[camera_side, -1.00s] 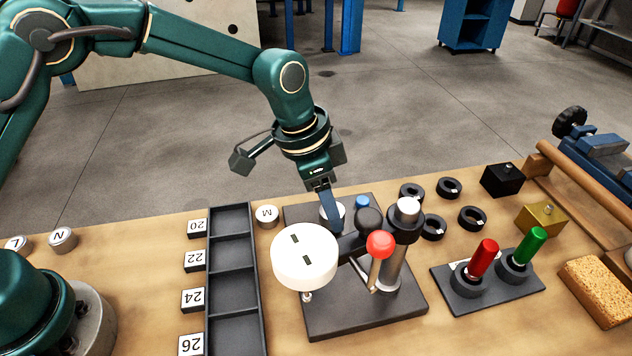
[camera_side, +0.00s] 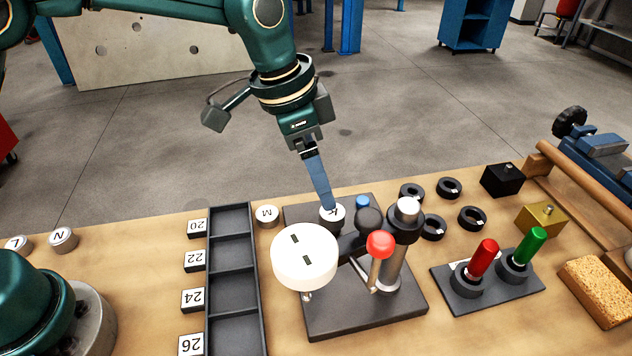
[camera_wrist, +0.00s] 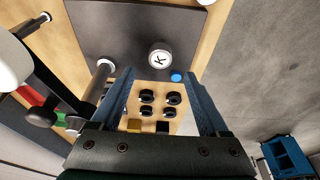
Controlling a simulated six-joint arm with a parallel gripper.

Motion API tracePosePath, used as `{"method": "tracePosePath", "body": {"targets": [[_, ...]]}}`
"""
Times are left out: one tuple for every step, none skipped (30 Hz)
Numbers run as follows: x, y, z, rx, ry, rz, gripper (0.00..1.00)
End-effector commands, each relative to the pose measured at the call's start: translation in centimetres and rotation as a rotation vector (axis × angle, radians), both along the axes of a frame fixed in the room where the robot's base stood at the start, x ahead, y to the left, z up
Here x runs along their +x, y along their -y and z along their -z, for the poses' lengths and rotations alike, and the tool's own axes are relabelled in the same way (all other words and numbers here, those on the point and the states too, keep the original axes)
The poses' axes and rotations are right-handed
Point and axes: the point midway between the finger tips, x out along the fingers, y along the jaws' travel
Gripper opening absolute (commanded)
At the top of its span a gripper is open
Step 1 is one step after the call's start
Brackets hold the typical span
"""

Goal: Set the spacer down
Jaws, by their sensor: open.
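A white-topped round spacer marked K (camera_side: 332,217) rests upright on the dark base plate (camera_side: 350,318), behind the white round head (camera_side: 305,257) of the gauge stand. The spacer also shows in the wrist view (camera_wrist: 160,58), with its letter facing up. My gripper (camera_side: 330,206) is above the spacer in the side view; one blue finger overlaps its far edge there. In the wrist view the two fingers of my gripper (camera_wrist: 160,74) are wide apart with nothing between them, and the spacer is clear of both.
Spacer M (camera_side: 267,216) and a compartment tray (camera_side: 232,281) are left. Several black rings (camera_side: 472,218) lie right.

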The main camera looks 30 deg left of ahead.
Motion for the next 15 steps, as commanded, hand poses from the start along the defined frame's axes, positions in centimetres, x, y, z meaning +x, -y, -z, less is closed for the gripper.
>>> {"method": "tracePosePath", "body": {"targets": [[-0.1, -0.2, -1.2, -0.002, 0.006, -0.002, 0.78], [-0.2, -0.3, -1.8, -0.002, 0.006, -0.002, 0.78], [-0.3, -0.5, -2.4, -0.002, 0.006, -0.002, 0.78], [-0.5, -0.6, -2.9, -0.002, 0.004, -0.002, 0.78], [-0.5, -0.6, -3.3, -0.003, 0.005, -0.002, 0.78], [-0.6, -0.7, -3.8, -0.003, 0.005, -0.002, 0.78], [-0.7, -0.8, -4.1, -0.002, 0.002, -0.002, 0.78], [-0.8, -0.8, -4.4, -0.001, 0.002, -0.002, 0.78], [-0.9, -0.9, -4.7, -0.001, 0.002, -0.001, 0.78], [-0.9, -1.0, -4.9, 0.0, 0.001, -0.002, 0.78], [-1.0, -1.0, -5.1, -0.001, 0.002, -0.003, 0.78], [-1.1, -1.2, -5.3, -0.001, 0.003, -0.01, 0.78], [-1.2, -1.4, -5.5, -0.001, 0.005, -0.017, 0.78], [-1.4, -1.7, -5.8, -0.002, 0.007, -0.028, 0.78], [-1.8, -2.3, -6.1, -0.004, 0.012, -0.049, 0.78]]}}
